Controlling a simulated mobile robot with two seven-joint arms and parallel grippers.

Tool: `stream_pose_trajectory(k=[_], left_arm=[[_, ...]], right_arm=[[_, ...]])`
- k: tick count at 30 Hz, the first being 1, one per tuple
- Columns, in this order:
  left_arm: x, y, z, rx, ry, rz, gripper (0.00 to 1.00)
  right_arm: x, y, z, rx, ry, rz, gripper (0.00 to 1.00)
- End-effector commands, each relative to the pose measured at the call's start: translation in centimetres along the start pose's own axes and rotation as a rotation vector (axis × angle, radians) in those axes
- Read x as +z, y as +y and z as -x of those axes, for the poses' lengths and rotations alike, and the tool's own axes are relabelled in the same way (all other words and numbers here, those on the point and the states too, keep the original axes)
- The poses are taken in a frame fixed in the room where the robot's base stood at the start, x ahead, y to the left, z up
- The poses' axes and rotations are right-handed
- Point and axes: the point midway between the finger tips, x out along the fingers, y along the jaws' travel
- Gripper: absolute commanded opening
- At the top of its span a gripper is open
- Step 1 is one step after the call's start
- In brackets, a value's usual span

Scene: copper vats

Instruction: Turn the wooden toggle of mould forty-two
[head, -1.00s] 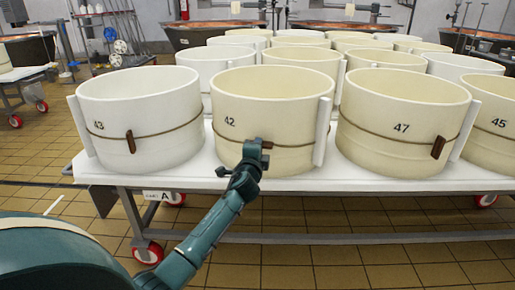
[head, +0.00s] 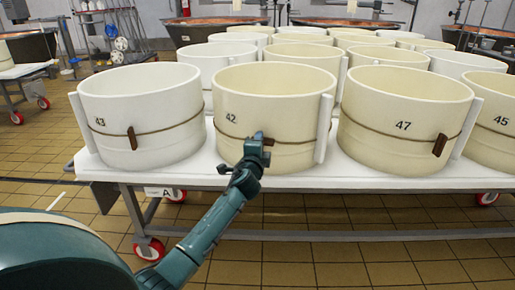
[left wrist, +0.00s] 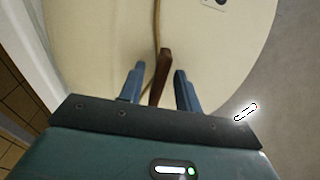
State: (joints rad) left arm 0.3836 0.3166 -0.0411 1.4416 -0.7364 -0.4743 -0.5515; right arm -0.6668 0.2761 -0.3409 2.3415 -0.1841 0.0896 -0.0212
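Mould forty-two (head: 275,105) is a cream round tub marked "42" at the front of the white table, with a brown cord (head: 230,134) around its wall. My left gripper (head: 259,140) is up against its front and mostly hides the toggle in the head view. In the left wrist view the dark wooden toggle (left wrist: 163,70) stands between the two blue fingers of my left gripper (left wrist: 158,85). A gap shows on each side of the toggle, so the fingers are open around it. The cord (left wrist: 156,25) runs along the wall to the toggle. My right gripper is not in view.
Mould 43 (head: 145,105) stands close on the left and mould 47 (head: 405,100) close on the right, each with its own toggle. Mould 45 (head: 495,145) is further right. More moulds stand behind. The white table (head: 350,180) has a narrow bare front edge.

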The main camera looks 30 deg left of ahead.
Motion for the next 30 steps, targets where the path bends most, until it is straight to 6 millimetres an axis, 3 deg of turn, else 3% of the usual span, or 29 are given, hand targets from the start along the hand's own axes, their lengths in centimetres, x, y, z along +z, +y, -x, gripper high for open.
stream_pose_trajectory(k=[5, 18, 24, 30], left_arm=[[0.0, -0.1, 1.9, 0.002, 0.002, -0.001, 0.34], [0.0, -0.1, 11.0, 0.003, 0.000, 0.002, 0.34], [0.0, 0.0, 12.9, 0.001, 0.000, 0.002, 0.34], [0.0, 0.0, 13.1, 0.001, -0.001, 0.001, 0.34]], right_arm=[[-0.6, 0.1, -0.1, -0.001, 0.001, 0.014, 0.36], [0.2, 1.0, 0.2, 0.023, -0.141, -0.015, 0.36], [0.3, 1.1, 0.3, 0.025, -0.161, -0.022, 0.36], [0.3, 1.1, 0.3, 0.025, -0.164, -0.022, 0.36]])
